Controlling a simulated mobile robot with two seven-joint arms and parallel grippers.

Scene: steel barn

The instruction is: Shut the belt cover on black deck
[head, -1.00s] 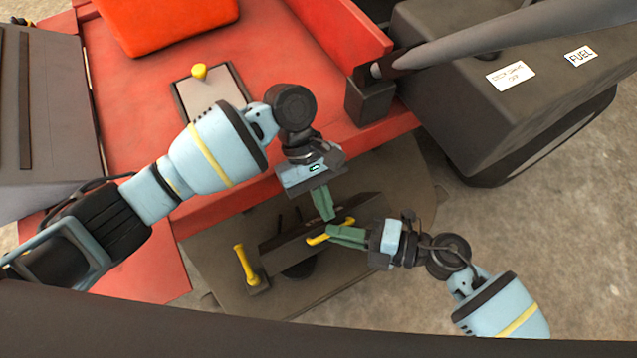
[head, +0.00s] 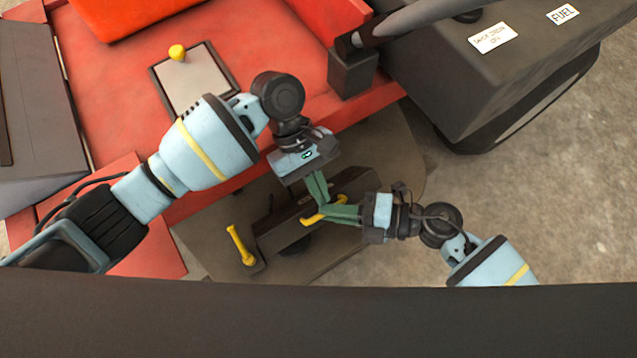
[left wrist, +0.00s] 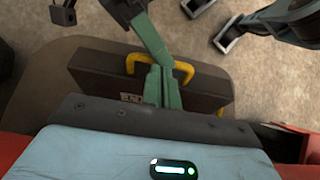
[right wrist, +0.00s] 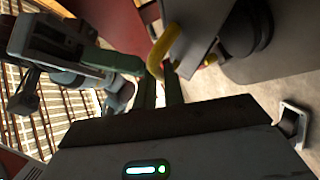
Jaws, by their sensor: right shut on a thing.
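The belt cover (head: 285,222) is a long dark lid over the black deck (head: 215,225). It appears raised, with a dark round part (head: 297,243) showing beneath its near edge; its exact angle is unclear. Its yellow handle (head: 312,218) also shows in the left wrist view (left wrist: 131,62) and the right wrist view (right wrist: 165,48). My right gripper (head: 333,214) is shut on this handle, coming from the right. My left gripper (head: 322,197) is above the cover, close to the right fingers. Its green fingers lie together in the left wrist view (left wrist: 161,80), with nothing seen between them.
A yellow lever (head: 238,244) stands on the deck left of the cover. The red body (head: 125,105) lies behind, with a yellow knob (head: 177,52). A dark tank labelled FUEL (head: 480,85) is at upper right. Concrete floor (head: 560,200) is open at right.

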